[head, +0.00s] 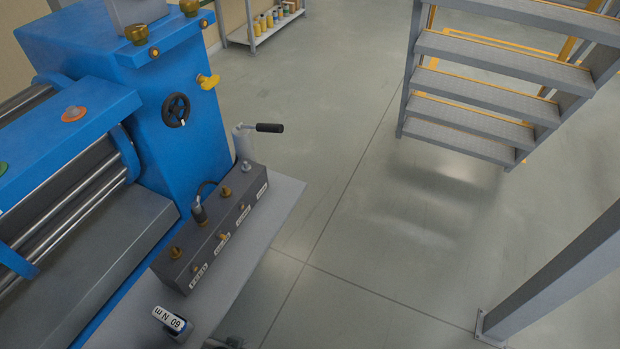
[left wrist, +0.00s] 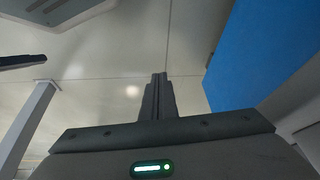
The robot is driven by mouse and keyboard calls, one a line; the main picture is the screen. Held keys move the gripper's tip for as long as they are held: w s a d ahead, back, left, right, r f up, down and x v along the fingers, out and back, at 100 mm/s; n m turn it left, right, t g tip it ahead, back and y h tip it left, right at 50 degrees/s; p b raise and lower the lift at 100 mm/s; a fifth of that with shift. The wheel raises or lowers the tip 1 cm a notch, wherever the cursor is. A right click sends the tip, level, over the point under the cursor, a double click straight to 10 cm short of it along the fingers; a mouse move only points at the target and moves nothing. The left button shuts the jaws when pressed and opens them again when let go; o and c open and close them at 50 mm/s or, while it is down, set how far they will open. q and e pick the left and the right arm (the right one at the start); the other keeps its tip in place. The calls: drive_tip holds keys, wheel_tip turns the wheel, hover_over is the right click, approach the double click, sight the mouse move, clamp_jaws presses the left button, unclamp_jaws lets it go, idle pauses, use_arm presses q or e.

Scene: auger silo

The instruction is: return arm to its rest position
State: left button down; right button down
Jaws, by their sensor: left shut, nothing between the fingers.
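My left gripper (left wrist: 158,78) points away from the camera in the left wrist view, its two fingers together with nothing between them. Pale floor shows beyond the fingertips, and the gripper touches nothing that I can see. In the head view only a small dark part at the bottom edge, right of the grey bench top, may belong to this gripper; its fingers cannot be made out there. My right gripper is in neither view.
A blue machine (head: 184,110) stands at left and shows at right in the left wrist view (left wrist: 262,50). Stairs (head: 480,90) and a post (head: 560,275) flank open floor.

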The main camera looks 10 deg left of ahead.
use_arm(q)
drive_tip(key=s+d+f+t, duration=0.1)
drive_tip(key=s+f, duration=0.1)
drive_tip(key=f, duration=0.7)
drive_tip(key=s+d+f+t+h, duration=0.1)
drive_tip(key=s+d+f, duration=0.1)
drive_tip(key=f, duration=0.8)
drive_tip(key=shift+f, duration=0.1)
